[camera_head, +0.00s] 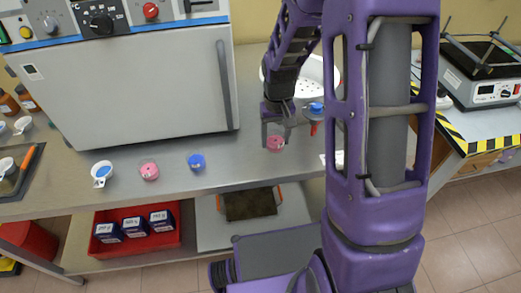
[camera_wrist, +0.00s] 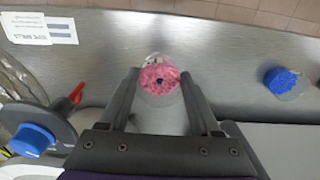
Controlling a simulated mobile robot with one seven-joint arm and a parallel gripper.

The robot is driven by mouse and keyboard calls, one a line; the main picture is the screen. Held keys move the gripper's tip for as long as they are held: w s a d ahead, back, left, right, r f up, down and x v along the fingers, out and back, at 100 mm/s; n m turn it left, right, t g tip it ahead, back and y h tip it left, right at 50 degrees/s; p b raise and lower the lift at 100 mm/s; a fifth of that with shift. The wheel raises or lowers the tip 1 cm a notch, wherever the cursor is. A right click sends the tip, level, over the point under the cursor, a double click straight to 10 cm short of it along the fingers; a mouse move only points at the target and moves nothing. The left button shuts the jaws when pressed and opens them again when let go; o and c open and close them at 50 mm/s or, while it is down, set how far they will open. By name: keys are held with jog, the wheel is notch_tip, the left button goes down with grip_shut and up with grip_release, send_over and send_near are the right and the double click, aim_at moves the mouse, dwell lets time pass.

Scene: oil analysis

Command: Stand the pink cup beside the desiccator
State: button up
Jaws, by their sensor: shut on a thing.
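A small clear cup with pink contents (camera_head: 275,144) is between the fingers of my gripper (camera_head: 276,130), near the front of the bench. The wrist view shows the pink cup (camera_wrist: 160,77) between both fingers of my gripper (camera_wrist: 160,85), which is shut on it. The cup looks about upright; I cannot tell whether its base touches the bench. To its right in the head view is a part with a blue knob (camera_head: 316,107) and a red stopper, apparently the desiccator's; my arm hides much there. In the wrist view the blue knob (camera_wrist: 33,138) and red stopper (camera_wrist: 77,92) are left of the cup.
A white perforated plate (camera_head: 325,72) lies behind my arm. A white label card (camera_wrist: 38,28) is on the bench.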

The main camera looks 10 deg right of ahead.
aim_at(273, 146)
jog(key=b, duration=0.1)
jog(key=w+m+b, duration=0.1)
jog(key=b, duration=0.1)
jog(key=shift+w+a+f, duration=0.2)
jog(key=shift+w+a, duration=0.05)
jog(key=shift+a, duration=0.05)
jog(key=r+m+b, duration=0.2)
jog(key=r+b, duration=0.1)
jog(key=r+m+b, duration=0.1)
jog(key=r+b, duration=0.1)
jog(key=shift+d, duration=0.25)
jog(key=shift+m, duration=0.3)
notch_tip(273, 146, down, 9)
jog(key=shift+f+b, duration=0.2)
jog(key=shift+b, duration=1)
jog(key=shift+f, duration=0.1)
jog(key=o, duration=1.4)
notch_tip(273, 146, up, 12)
jog(key=shift+r+p, duration=0.15)
jog(key=shift+p, duration=1)
jog(key=shift+w, duration=0.1)
